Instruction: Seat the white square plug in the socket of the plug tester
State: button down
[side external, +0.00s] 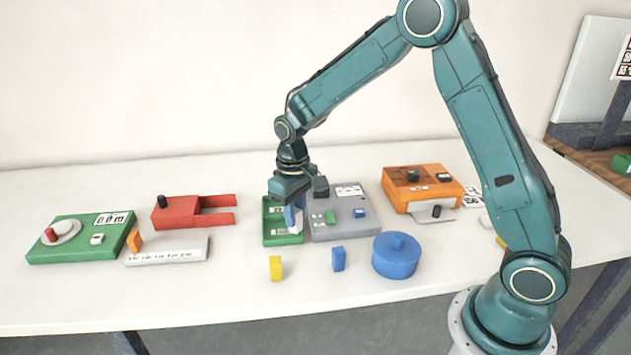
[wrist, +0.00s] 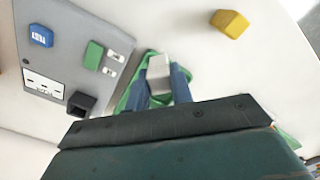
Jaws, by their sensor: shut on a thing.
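The white square plug (wrist: 159,72) is held between the blue fingers of my gripper (wrist: 160,84) in the wrist view. In the side view my gripper (side external: 294,216) is over the green tray (side external: 272,238), with the white plug (side external: 299,214) partly hidden by a finger. I cannot tell whether the plug still touches the tray. The grey plug tester (side external: 322,233) lies right beside the tray. Its dark square socket (wrist: 82,103) shows open and empty-looking in the wrist view, near the white slotted panel (wrist: 43,84). The tester also carries a blue TEST button (wrist: 41,35) and a green block (wrist: 93,54).
A yellow block (side external: 276,268), a blue block (side external: 338,259) and a round blue piece (side external: 397,260) stand in front. An orange box (side external: 423,187) is at the right. A red fixture (side external: 178,213) and a green box (side external: 75,247) are at the left. The table's front is mostly clear.

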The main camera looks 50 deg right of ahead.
jog(key=w+d+r+m, duration=0.2)
jog(key=d+r+m, duration=0.2)
jog(key=d, duration=0.4)
jog(key=w+d+r+m, duration=0.3)
jog(key=d+r+m, duration=0.1)
jog(key=d, duration=0.5)
jog(key=shift+w+d+m, duration=0.3)
jog(key=shift+w+m, duration=0.05)
jog(key=shift+m, duration=0.15)
jog(key=shift+f, duration=0.1)
jog(key=shift+f, duration=2.75)
jog(key=shift+f, duration=1.8)
jog(key=c, duration=1.1)
grip_release()
jog(key=shift+c, duration=0.2)
jog(key=shift+r, duration=0.1)
notch_tip(320, 180, up, 14)
jog(key=shift+f, duration=0.2)
